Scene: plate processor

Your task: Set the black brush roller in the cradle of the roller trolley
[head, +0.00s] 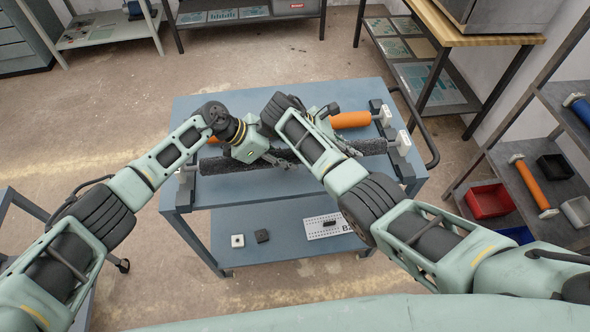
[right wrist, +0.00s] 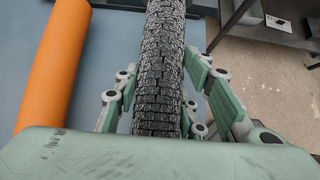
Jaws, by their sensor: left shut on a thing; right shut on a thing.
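The black brush roller (head: 225,163) lies lengthwise across the roller trolley (head: 200,196), near its front edge. Its ends are at the left end support (head: 186,177) and the right end support (head: 403,143); I cannot tell whether they rest in the cradle. My left gripper (head: 277,161) is shut on the roller near its middle. My right gripper (head: 346,149) is shut on it further right, partly hidden by my arm. In the right wrist view the bristly roller (right wrist: 163,65) runs between the fingers of my right gripper (right wrist: 165,95).
An orange roller (head: 350,120) lies behind the black one on the trolley and also shows in the right wrist view (right wrist: 55,65). The trolley's lower shelf (head: 275,245) holds small blocks and a label plate. A rack (head: 520,165) with bins stands at right.

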